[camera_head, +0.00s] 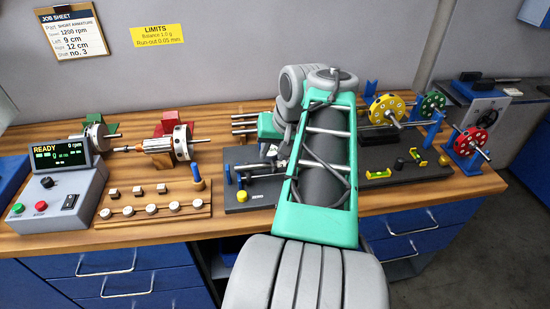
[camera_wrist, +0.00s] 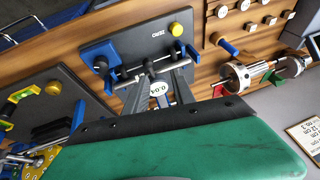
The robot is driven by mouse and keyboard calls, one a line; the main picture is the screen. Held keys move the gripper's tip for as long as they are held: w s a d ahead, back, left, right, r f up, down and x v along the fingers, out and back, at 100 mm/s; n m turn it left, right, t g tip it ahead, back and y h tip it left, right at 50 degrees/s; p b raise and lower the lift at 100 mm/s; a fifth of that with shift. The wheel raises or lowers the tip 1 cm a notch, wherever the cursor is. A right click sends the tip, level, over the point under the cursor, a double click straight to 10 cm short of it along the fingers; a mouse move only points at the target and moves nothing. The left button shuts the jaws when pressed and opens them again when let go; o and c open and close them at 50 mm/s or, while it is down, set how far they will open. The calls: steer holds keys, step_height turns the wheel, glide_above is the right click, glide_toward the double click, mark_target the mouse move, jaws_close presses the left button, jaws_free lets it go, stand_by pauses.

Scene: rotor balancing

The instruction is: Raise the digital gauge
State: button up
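The digital gauge (camera_wrist: 157,88) shows its pale round face, reading about 0.04, in the wrist view. It is at a shaft resting across blue supports on a dark base plate (camera_wrist: 128,52). My gripper (camera_wrist: 160,73) has two grey fingers, one on each side of the gauge, with their tips near the shaft. The fingers stand apart; I cannot tell whether they touch the gauge. In the head view the same base plate (camera_head: 243,203) is partly hidden by my arm, and the fingertips cannot be made out clearly.
Left of the plate are a display box (camera_head: 60,195), a wooden rack (camera_head: 152,211) with several small weights, and a chucked rotor (camera_head: 170,147). To the right are a dark stand (camera_head: 405,172) and yellow, green and red discs. The wall is close behind the bench.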

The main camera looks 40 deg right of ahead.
mark_target(273, 164)
steer(key=f, duration=0.2)
steer(key=w+d+f, duration=0.1)
steer(key=f, duration=0.1)
steer(key=w+d+f, duration=0.1)
steer(key=f, duration=0.1)
steer(key=shift+w+d+f, duration=0.1)
steer(key=shift+d+f, duration=0.15)
steer(key=shift+f, duration=0.05)
steer(key=shift+c, duration=0.5)
jaws_close()
stand_by(0.7)
